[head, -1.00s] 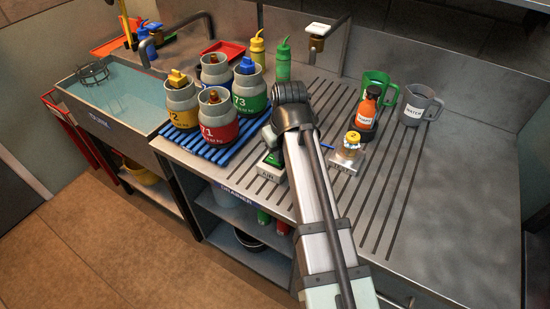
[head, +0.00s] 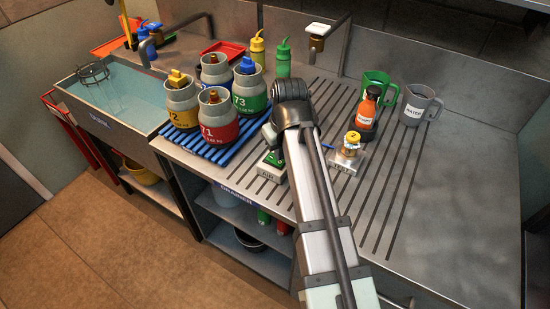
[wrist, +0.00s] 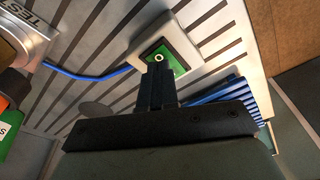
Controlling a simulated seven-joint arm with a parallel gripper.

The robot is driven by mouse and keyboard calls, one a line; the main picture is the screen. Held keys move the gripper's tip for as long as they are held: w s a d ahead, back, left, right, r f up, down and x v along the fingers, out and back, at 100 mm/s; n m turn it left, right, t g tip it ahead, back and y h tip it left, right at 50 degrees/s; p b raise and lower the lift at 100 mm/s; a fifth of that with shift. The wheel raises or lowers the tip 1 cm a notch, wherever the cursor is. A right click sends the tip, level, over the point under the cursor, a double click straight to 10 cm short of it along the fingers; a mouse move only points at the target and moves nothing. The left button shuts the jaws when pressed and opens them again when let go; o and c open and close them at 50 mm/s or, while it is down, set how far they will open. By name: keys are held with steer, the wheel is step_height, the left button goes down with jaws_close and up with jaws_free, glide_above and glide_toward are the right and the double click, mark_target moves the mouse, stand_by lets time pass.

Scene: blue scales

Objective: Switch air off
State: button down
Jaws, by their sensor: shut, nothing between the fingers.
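The air switch (head: 273,163) is a small pale box with a green rocker, labelled AIR, on the ribbed drainer left of my arm. In the wrist view its green rocker (wrist: 178,60) with a white ring mark shows just beyond my fingertips. My gripper (wrist: 159,70) is shut and empty, its fingers over the near edge of the switch. I cannot tell whether they touch it. In the head view my arm hides the fingers and part of the switch.
A blue hose (wrist: 75,75) runs beside the switch from the TEST block (head: 345,160) with its brass fitting. Several gas canisters stand on a blue rack (head: 182,142) to the left. An orange bottle (head: 367,108) and mugs stand right. The right counter (head: 460,190) is clear.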

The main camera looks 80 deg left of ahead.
mark_target(280, 163)
steer(key=shift+r, duration=2.85)
